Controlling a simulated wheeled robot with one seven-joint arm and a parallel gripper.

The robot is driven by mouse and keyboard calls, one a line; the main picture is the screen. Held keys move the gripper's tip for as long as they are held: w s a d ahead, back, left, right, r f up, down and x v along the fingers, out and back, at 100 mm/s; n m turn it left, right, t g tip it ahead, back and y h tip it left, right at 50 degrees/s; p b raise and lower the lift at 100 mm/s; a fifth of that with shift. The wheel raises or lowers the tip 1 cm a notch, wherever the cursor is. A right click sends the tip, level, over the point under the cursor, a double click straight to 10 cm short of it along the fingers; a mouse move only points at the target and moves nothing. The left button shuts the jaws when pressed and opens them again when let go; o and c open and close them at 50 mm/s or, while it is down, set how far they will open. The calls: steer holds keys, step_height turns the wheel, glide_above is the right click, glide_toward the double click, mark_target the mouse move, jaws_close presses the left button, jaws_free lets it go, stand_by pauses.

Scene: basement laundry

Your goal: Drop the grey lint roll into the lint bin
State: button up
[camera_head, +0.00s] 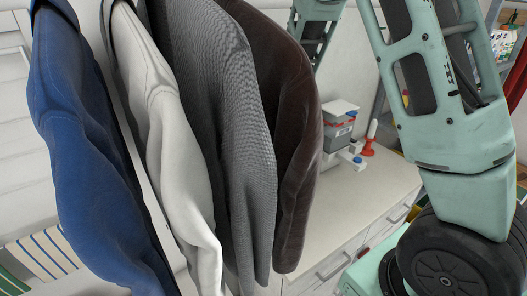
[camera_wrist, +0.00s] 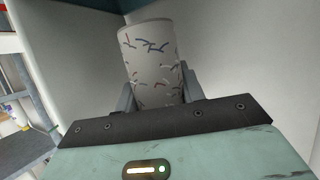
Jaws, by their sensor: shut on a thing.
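The grey lint roll (camera_wrist: 150,55) is a pale grey cylinder with dark, red and blue bits of fluff on it. It stands nearly upright in the wrist view, tilted slightly. My gripper (camera_wrist: 158,88) is shut on it, with one finger on each side of its lower part. The roll's lower end is hidden behind the dark gripper plate. Neither the roll nor my gripper shows in the head view. I cannot make out the lint bin in either view.
Blue, white, grey and brown garments (camera_head: 235,120) hang across the left and middle of the head view. Behind them is a pale counter (camera_head: 385,178) with drawers, bearing a red-and-white object (camera_head: 370,140). Plain pale walls (camera_wrist: 240,60) surround the roll; shelving (camera_wrist: 18,100) stands at left.

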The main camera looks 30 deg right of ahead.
step_height(320, 180, down, 4)
steer(key=shift+r+b, duration=0.1)
steer(key=shift+b, duration=0.8)
steer(key=o, duration=1)
steer(key=b+v, duration=0.2)
steer(key=v, duration=1.5)
steer(key=shift+s+r, duration=0.15)
steer(key=shift+s, duration=0.05)
